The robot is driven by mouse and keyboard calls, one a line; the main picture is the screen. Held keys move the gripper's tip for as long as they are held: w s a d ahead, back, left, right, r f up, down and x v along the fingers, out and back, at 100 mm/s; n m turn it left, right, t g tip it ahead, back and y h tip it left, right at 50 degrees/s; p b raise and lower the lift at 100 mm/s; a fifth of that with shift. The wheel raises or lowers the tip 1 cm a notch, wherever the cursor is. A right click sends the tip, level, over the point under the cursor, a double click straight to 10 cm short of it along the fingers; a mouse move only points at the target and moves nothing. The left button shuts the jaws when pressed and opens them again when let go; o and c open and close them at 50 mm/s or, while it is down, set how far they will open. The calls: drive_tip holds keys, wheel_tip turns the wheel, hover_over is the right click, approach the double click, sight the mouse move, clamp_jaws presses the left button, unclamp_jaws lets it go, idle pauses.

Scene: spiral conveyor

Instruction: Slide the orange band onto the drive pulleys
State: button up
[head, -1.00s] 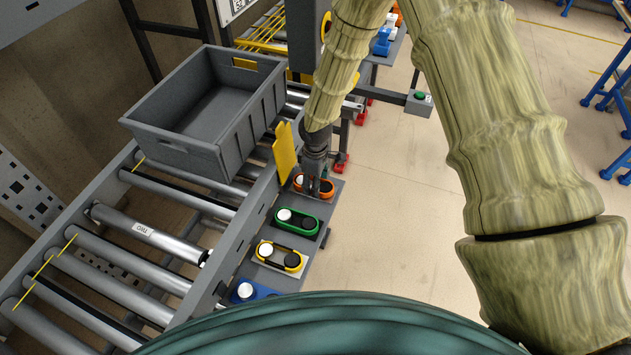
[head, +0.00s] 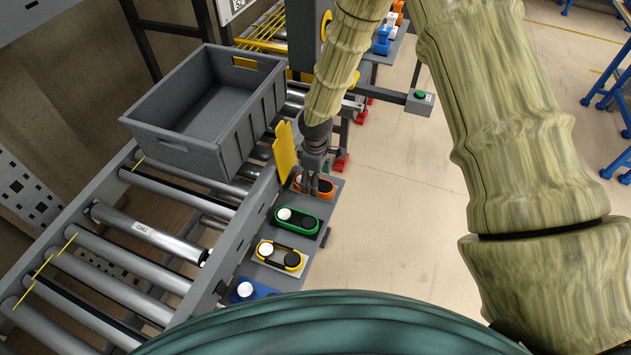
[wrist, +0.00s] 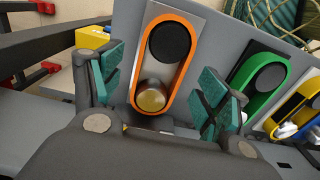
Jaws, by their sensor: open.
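The orange band (head: 326,192) loops around a pair of pulleys on the far plate of the side shelf. In the wrist view the orange band (wrist: 191,69) runs around a black pulley (wrist: 170,42) and a shiny metal pulley (wrist: 151,97). My gripper (head: 315,190) is just above this pair in the head view and partly hides it. In the wrist view my gripper (wrist: 158,100) is open, with its teal finger pads on either side of the metal pulley end, apart from the band. How deeply the band is seated cannot be told.
Nearer on the shelf are a green band (head: 317,221), a yellow band (head: 299,261) and a blue plate (head: 245,292). A yellow flag plate (head: 285,152) stands close beside my gripper. A grey crate (head: 185,148) sits on the roller conveyor (head: 150,235). Open floor lies right of the shelf.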

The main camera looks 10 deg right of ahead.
wheel_tip(320, 180, up, 10)
idle(0.5)
drive_tip(key=shift+s, duration=0.1)
idle(0.4)
